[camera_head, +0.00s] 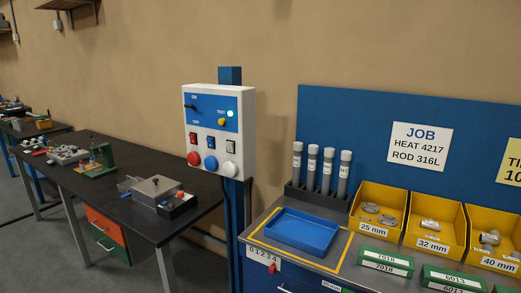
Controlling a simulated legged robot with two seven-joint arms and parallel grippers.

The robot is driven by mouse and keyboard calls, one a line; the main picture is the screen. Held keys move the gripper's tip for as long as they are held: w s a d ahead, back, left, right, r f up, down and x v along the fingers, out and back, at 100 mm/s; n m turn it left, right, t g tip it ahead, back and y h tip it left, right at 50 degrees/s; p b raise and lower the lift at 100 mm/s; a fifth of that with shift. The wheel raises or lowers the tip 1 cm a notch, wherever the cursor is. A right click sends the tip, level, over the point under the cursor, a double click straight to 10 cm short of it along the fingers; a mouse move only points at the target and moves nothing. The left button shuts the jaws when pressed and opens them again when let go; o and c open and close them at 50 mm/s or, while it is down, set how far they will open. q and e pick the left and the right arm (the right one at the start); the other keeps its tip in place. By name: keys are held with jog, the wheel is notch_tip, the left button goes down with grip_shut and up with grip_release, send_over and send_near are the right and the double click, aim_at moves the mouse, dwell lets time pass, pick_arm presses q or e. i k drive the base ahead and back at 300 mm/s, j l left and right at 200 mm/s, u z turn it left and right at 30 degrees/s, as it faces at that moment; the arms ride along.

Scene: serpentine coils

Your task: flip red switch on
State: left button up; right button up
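A white control box (217,94) is mounted on a blue post in the middle of the head view. A small red rocker switch (193,139) sits at the left of its switch row, above a round red button (194,158). A blue switch (210,143) and a dark switch (231,146) are to its right. The red switch is too small for me to tell its position. Neither of my grippers is in view.
A dark workbench (120,205) with tools is at the left. The space directly before the control box looks clear.

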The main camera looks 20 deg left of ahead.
aim_at(193, 137)
jog(key=j+u, duration=0.1)
jog(key=u, duration=0.9)
jog(key=i+j, duration=0.1)
jog(key=i, duration=0.65)
jog(key=i+j, duration=0.65)
jog(key=j, duration=0.3)
jog(key=i+j+z, duration=0.1)
jog(key=i+j, duration=0.25)
jog(key=j, duration=0.1)
